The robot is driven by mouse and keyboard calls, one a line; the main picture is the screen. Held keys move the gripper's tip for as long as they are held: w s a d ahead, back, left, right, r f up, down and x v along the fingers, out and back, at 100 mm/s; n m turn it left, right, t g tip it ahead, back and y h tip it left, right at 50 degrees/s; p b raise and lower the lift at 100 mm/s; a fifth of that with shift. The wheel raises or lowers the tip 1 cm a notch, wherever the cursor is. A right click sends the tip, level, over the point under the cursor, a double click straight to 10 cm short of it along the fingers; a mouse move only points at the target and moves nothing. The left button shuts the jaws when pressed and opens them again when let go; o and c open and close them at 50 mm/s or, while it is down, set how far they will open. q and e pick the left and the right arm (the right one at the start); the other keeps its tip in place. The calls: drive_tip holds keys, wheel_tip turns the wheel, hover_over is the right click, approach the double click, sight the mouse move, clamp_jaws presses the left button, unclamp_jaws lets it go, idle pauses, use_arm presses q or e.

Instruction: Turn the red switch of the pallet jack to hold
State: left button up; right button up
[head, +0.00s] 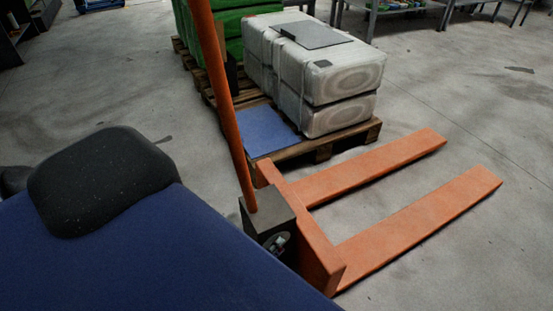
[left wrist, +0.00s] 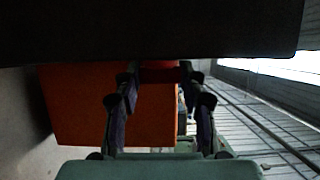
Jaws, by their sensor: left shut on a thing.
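The orange pallet jack (head: 330,258) stands on the floor, with its handle rising from a dark box (head: 262,213). The switch's turn position cannot be read. My right gripper is out of view.
The orange forks (head: 420,231) lie empty to the right. The floor at right is clear; shelves stand at the back.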

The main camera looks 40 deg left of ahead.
use_arm(q)
drive_tip(key=shift+s+f, duration=0.1)
drive_tip(key=shift+s, duration=0.1)
drive_tip(key=o, duration=1.1)
drive_tip(key=shift+o, duration=0.2)
drive_tip(key=s, duration=0.7)
drive_tip(key=shift+s, duration=0.2)
